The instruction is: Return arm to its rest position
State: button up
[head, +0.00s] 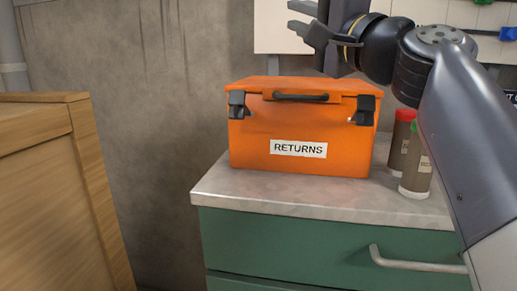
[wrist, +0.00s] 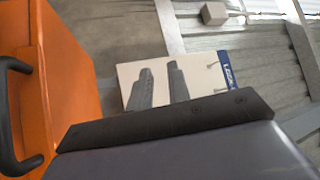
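My gripper (head: 298,18) is at the top of the head view, above the orange box marked RETURNS (head: 300,115). Its two dark fingers point left with a gap between them, and nothing shows in the gap. In the wrist view two dark fingers (wrist: 161,84) stand apart in front of a pale panel. My arm comes in from the right edge of the head view, bent at a dark joint. The orange box is shut, with dark latches and a handle.
The box stands on a grey worktop (head: 260,190) over a green drawer unit (head: 280,250). A wooden crate (head: 50,190) is at the left. A white board (head: 275,25) is behind.

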jog(key=w+d+r+m+g+h+p, duration=0.1)
jog(key=w+r+p, duration=0.6)
jog(key=p, duration=1.1)
jog(key=w+d+r+m+g+h+p, duration=0.2)
jog(key=w+r+p, duration=0.4)
jog(key=p, duration=1.2)
jog(key=w+d+m, duration=0.1)
jog(key=w+m, duration=0.1)
jog(key=w, duration=0.2)
jog(key=shift+w+r+g, duration=0.3)
jog(key=shift+r, duration=0.1)
